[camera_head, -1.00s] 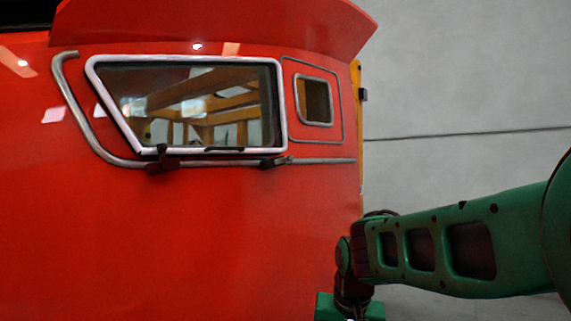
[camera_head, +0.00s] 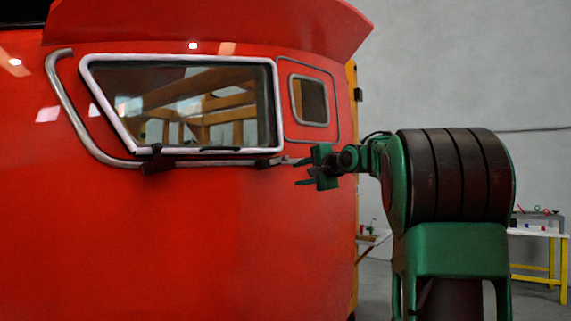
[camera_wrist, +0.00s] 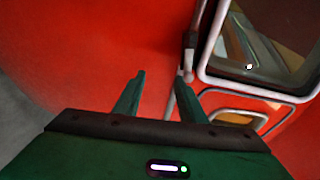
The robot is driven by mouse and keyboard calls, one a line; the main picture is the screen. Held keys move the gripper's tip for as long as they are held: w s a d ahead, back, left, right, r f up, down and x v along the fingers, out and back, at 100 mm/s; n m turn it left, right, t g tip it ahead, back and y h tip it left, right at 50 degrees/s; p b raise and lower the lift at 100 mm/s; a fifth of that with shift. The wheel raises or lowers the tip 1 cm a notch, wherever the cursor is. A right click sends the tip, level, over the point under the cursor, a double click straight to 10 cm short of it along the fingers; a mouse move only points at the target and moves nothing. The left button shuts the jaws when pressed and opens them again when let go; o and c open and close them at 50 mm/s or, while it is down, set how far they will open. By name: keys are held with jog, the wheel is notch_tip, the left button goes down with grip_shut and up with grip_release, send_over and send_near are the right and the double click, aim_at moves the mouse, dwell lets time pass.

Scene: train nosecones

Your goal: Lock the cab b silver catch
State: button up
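The red cab (camera_head: 250,230) has a silver bar (camera_head: 215,162) running below its large window, with dark brackets on it. A short silver piece (camera_head: 286,160), which looks like the catch, extends right from the right bracket (camera_head: 266,163). My gripper (camera_head: 302,172) is beside that right end, pointing left, open and empty. In the wrist view, the open fingers of my gripper (camera_wrist: 161,78) point towards the red panel. The bracket and bar end (camera_wrist: 187,72) show by the right fingertip, which partly covers the silver piece. I cannot tell whether they touch, nor the catch's state.
The large silver-framed window (camera_head: 190,105) and a small window (camera_head: 310,100) are above the bar. A yellow-legged table (camera_head: 540,236) with small items stands at the far right. The grey wall (camera_head: 445,60) is behind, with open floor between.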

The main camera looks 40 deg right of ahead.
jog(key=t, duration=0.2)
send_near(287, 159)
jog(key=s, duration=0.2)
jog(key=shift+m+y, duration=0.3)
jog(key=shift+m, duration=0.2)
jog(key=w, duration=0.7)
jog(key=w+d, duration=0.1)
jog(key=w, duration=0.2)
jog(key=shift+w+r, duration=0.25)
jog(key=shift+w, duration=0.15)
grip_shut()
